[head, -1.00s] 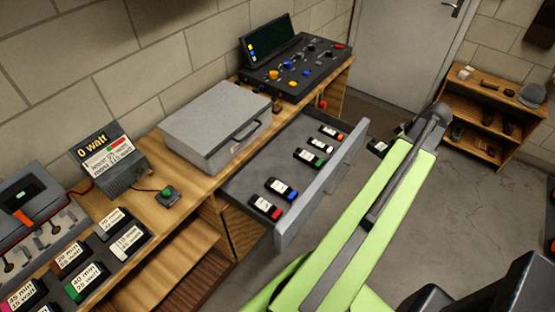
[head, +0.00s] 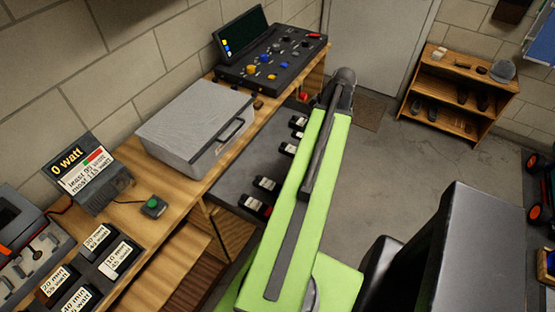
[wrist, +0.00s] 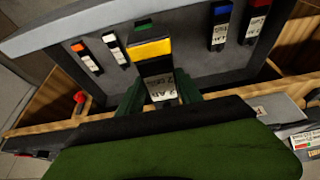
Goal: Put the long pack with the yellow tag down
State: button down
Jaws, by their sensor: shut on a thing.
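In the wrist view the long pack with the yellow tag (wrist: 151,48) is black with a white label. My gripper (wrist: 158,92) is shut on it, one dark green finger on each side. The pack shows over the open grey drawer (wrist: 190,57); whether it touches the drawer floor I cannot tell. In the head view the drawer (head: 232,184) is partly covered by my green arm, and my gripper and the held pack are hidden behind it.
Several packs lie in the drawer, among them an orange-tagged one (wrist: 87,58), a blue-tagged one (wrist: 220,25) and a red-tagged one (wrist: 254,20). Bare drawer floor shows right of the held pack. A grey metal box (head: 193,125) stands on the bench beside the drawer.

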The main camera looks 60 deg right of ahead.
jog(key=b, duration=1)
send_over(273, 162)
jog(key=s, duration=0.2)
notch_tip(273, 162, down, 11)
notch_tip(273, 162, down, 10)
jog(key=b, duration=0.9)
jog(key=shift+r+b, duration=0.1)
jog(key=shift+b, duration=0.25)
jog(key=shift+r, duration=0.25)
jog(key=shift+f, duration=0.25)
jog(key=c, duration=0.8)
grip_release()
jog(key=shift+r, duration=0.1)
